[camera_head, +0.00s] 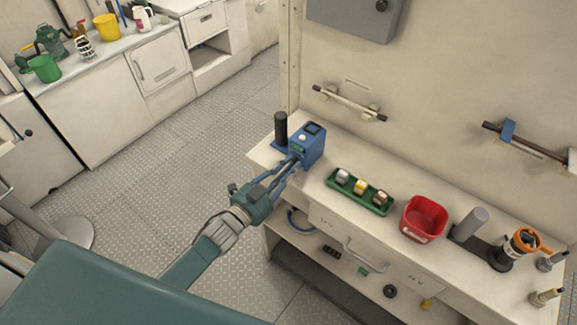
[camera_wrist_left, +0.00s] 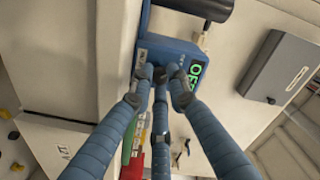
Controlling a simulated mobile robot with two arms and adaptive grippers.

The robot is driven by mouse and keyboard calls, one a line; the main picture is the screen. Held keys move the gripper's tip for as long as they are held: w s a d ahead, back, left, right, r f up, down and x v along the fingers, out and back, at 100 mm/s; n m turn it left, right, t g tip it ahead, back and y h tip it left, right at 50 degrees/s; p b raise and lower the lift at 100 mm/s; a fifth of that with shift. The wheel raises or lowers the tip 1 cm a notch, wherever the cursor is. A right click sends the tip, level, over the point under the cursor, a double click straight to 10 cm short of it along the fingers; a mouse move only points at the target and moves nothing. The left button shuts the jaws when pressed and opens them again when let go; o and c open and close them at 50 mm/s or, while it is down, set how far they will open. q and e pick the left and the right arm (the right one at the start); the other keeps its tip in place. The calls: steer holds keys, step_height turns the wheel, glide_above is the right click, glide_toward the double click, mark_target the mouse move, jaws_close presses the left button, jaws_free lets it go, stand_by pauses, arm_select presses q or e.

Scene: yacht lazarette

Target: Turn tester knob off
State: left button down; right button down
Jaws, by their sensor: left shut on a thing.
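The blue tester (camera_head: 314,146) stands at the left end of the white bench, with a black cylinder beside it. My left gripper (camera_head: 290,163) reaches its near face from the lower left. In the left wrist view, the tester (camera_wrist_left: 172,50) has a lit green display (camera_wrist_left: 195,75) just right of my fingertips. The three blue fingers of my left gripper (camera_wrist_left: 160,78) are closed together at the face, around the small dark knob (camera_wrist_left: 160,74). The fingers hide most of the knob, so its setting cannot be read. My right gripper is not in view.
On the bench to the right are a green tray (camera_head: 362,197) with several small parts, a red bin (camera_head: 424,219), a grey cylinder on a dark base (camera_head: 468,225) and an orange-topped tool (camera_head: 524,241). A grey wall box (camera_head: 355,15) hangs above.

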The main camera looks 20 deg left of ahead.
arm_select(q)
steer(key=shift+f, duration=0.15)
stand_by(0.3)
steer(key=c, duration=2)
jaws_free()
steer(key=shift+o, duration=0.3)
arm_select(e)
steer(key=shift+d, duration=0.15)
arm_select(q)
steer(key=v, duration=1.2)
